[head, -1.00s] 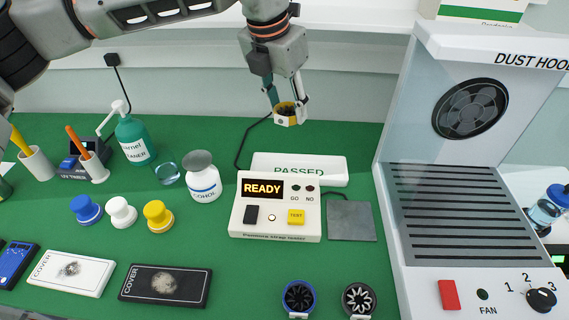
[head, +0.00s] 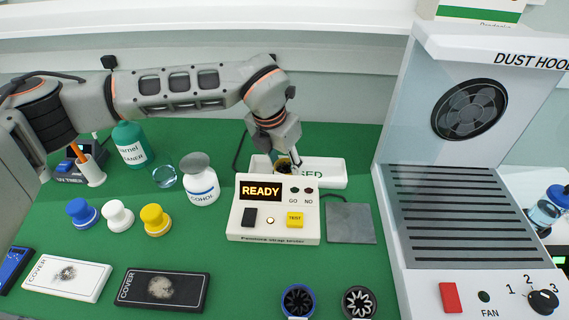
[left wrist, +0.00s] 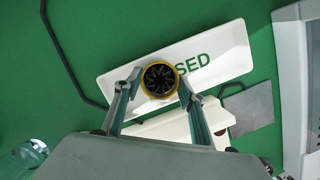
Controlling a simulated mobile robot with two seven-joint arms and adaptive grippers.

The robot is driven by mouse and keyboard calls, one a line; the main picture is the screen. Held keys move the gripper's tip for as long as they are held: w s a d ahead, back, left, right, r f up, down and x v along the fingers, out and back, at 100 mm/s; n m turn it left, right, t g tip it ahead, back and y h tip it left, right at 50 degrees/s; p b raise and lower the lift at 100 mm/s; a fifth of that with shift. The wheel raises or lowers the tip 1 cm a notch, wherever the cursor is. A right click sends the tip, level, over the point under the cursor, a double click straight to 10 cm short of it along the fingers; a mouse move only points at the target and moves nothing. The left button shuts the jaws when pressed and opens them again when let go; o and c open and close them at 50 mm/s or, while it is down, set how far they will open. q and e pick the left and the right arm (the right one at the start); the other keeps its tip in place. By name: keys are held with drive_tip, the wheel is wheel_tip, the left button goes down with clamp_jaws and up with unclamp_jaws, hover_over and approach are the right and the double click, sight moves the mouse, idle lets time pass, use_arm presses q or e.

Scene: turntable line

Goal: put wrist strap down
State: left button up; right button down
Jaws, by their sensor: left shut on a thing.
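The wrist strap, a round yellow-rimmed piece with a dark ribbed middle, shows best in the left wrist view (left wrist: 160,80). My left gripper (left wrist: 158,82) is shut on it. In the head view, the gripper (head: 286,163) hides most of the strap, with a bit of yellow and black showing below the fingers. The strap is over the white PASSED tray (head: 332,179) and covers part of its lettering. I cannot tell whether it touches the tray floor. My right gripper is not in view.
The strap tester (head: 250,226), lit READY, stands just in front of the tray, with a grey plate (head: 350,224) at its right. A white bottle (head: 201,186) is to the left. The dust hood (head: 395,250) is at right. Blue (head: 299,299) and black (head: 359,301) round pieces are at the front.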

use_arm(q)
drive_tip(key=shift+f, duration=0.15)
drive_tip(key=shift+f, duration=0.1)
drive_tip(key=shift+f, duration=0.1)
drive_tip(key=o, duration=0.9)
drive_tip(key=shift+r, duration=0.45)
drive_tip(key=v, duration=1.1)
drive_tip(key=shift+s+a+r, duration=0.1)
drive_tip(key=shift+a+r, duration=0.05)
drive_tip(key=shift+r, duration=0.1)
